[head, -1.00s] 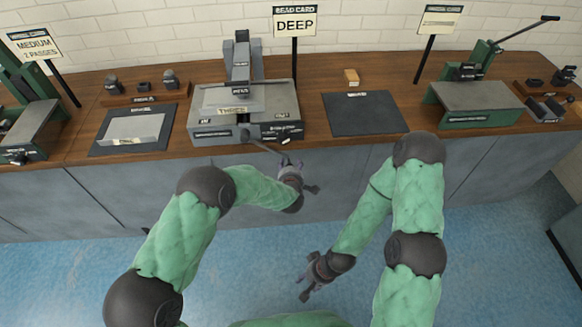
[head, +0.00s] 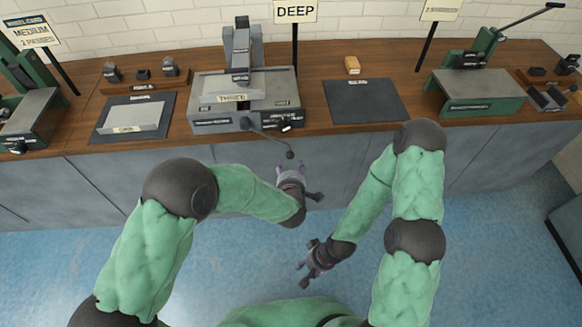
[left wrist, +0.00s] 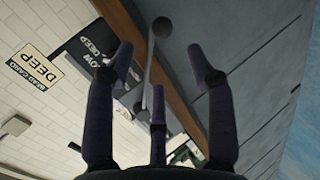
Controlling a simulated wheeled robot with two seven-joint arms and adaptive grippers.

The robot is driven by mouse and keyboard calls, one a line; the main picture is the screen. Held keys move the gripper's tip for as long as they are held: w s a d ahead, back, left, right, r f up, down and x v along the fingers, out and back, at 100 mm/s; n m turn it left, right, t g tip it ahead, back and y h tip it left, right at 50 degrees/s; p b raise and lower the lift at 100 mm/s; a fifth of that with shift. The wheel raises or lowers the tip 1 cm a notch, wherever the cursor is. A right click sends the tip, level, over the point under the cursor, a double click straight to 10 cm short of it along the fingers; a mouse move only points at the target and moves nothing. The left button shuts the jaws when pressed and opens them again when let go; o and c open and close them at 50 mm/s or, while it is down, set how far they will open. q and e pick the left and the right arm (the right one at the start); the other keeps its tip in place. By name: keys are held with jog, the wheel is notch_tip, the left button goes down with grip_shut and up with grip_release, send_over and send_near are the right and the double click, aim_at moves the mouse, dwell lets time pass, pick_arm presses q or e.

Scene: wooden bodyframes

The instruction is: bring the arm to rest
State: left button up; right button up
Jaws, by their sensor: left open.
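My left gripper (head: 299,175) is open and empty in front of the counter, just below the ball-ended lever (head: 270,139) of the central grey machine (head: 213,103). In the left wrist view its dark fingers (left wrist: 163,66) are spread, with the lever's knob (left wrist: 161,27) beyond them and apparently clear of them. My right gripper (head: 305,273) hangs low over the blue floor, nearer to me; its fingers are too small to judge.
The floor (head: 240,260) before the cabinets is clear.

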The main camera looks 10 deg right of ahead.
pick_arm(q)
jog(key=shift+f, duration=0.1)
dwell(0.4)
jog(key=s+a+f+m+g+p, duration=0.1)
jog(key=s+a+f+m+g, duration=0.5)
jog(key=a+f, duration=0.5)
jog(key=s+a+f+m+g+h, duration=0.1)
jog(key=s+a+f+m+g, duration=0.2)
jog(key=s, duration=0.7)
jog(key=s+a+f+m+g+h, duration=0.1)
jog(key=s+a+f+m+g, duration=0.1)
jog(key=s, duration=0.7)
notch_tip(320, 180, down, 3)
jog(key=a+m, duration=0.1)
jog(key=m, duration=0.2)
jog(key=shift+s+a+r+g+p, duration=0.2)
jog(key=shift+s+g+p, duration=0.2)
